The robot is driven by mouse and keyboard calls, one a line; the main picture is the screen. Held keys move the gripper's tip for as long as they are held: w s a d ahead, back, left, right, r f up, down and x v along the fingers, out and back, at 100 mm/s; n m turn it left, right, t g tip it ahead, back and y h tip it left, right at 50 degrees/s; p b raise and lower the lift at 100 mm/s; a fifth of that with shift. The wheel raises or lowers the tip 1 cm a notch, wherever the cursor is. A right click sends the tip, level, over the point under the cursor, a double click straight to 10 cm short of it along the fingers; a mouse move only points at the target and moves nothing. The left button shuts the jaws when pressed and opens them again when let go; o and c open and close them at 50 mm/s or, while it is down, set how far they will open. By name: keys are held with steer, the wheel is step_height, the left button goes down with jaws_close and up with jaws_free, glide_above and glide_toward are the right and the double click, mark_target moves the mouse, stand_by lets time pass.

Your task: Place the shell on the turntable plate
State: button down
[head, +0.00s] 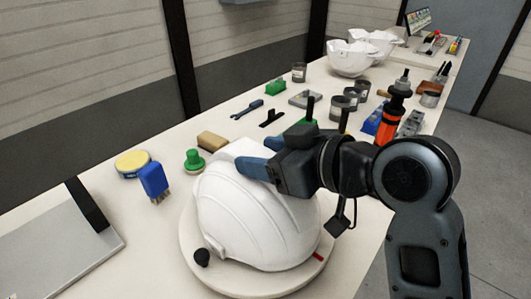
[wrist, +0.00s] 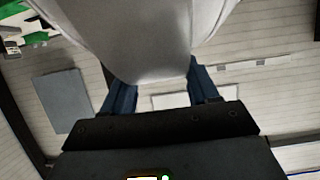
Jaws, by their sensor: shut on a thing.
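The white helmet shell (head: 245,215) sits over the round cream turntable plate (head: 190,245), dome up, and hides most of it. In the head view I cannot tell whether the shell rests fully on the plate. My gripper (head: 255,165) reaches in from the right and is shut on the shell's upper edge. In the wrist view the shell (wrist: 160,45) fills the top middle, between the two blue fingers of my gripper (wrist: 160,95). A dark knob (head: 201,257) and a small red mark (head: 318,256) show at the plate's rim.
Left of the plate are a blue brush (head: 154,181), a yellow-lidded tin (head: 133,163), a green knob (head: 195,160) and a tan block (head: 212,141). An orange-black tool (head: 391,115) stands behind my arm. More white shells (head: 350,58) are at the far end. A grey panel (head: 55,250) lies front left.

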steer(key=shift+f, duration=0.15)
steer(key=shift+c, duration=1.4)
jaws_free()
steer(key=shift+r, duration=0.25)
steer(key=v, duration=1.2)
steer(key=shift+f, duration=0.1)
